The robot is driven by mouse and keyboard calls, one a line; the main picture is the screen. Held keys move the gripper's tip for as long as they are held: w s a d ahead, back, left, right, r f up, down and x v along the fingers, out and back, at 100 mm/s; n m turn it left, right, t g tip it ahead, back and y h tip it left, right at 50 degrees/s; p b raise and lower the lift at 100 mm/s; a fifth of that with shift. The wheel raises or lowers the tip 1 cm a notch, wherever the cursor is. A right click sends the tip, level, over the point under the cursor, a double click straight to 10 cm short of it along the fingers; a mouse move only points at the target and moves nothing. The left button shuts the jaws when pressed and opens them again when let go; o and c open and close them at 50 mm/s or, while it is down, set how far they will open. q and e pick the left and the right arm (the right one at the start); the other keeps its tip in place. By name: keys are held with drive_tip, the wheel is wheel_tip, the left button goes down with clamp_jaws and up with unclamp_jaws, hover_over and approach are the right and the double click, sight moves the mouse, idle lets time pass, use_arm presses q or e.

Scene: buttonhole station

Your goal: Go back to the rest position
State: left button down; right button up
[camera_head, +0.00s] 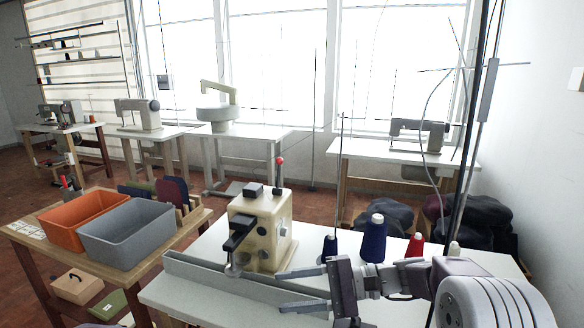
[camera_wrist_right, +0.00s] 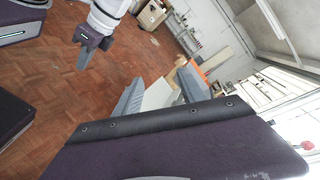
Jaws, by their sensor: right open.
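My right gripper (camera_head: 282,291) reaches in from the right in the head view, in front of the cream buttonhole machine (camera_head: 262,230). Its two grey fingers are spread, with nothing between them. They overlap the grey rail (camera_head: 215,278) on the white table in the picture; whether they touch it I cannot tell. The right wrist view also shows the spread fingers beyond my gripper's dark body. My left gripper (camera_wrist_right: 85,55) shows at the upper left of that view, hanging over the brown floor. Whether its fingers are apart is unclear. It is not in the head view.
Thread cones stand by my right arm: blue (camera_head: 373,240), red (camera_head: 415,246) and a dark one (camera_head: 329,246). An orange bin (camera_head: 83,222) and a grey bin (camera_head: 127,234) sit on the wooden table at left. Sewing machines line the windows.

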drive_tip(key=s+d+f+n+g+h+b, duration=0.15)
drive_tip(key=s+f+h, duration=0.25)
drive_tip(key=s+f, duration=0.4)
drive_tip(key=s+d+f+n+g+h+b, duration=0.15)
drive_tip(key=s+f+h, duration=0.3)
drive_tip(key=f, duration=0.55)
drive_tip(key=s+d+f+n+t+h+b, duration=0.1)
drive_tip(key=s+d+f+h, duration=0.2)
drive_tip(key=d, duration=0.4)
drive_tip(key=s+d+f+n+t+h, duration=0.1)
drive_tip(key=d+f+n+h, duration=0.1)
drive_tip(key=d+f+h, duration=0.35)
wheel_tip(320, 180, up, 26)
drive_tip(key=w+d+t+y+p, duration=0.1)
drive_tip(key=w+d+p, duration=0.1)
drive_tip(key=p, duration=2.3)
drive_tip(key=shift+w+d+f+t+p, duration=0.2)
drive_tip(key=shift+w+t+p, duration=0.1)
drive_tip(key=shift+w+p, duration=0.1)
drive_tip(key=shift+s, duration=0.1)
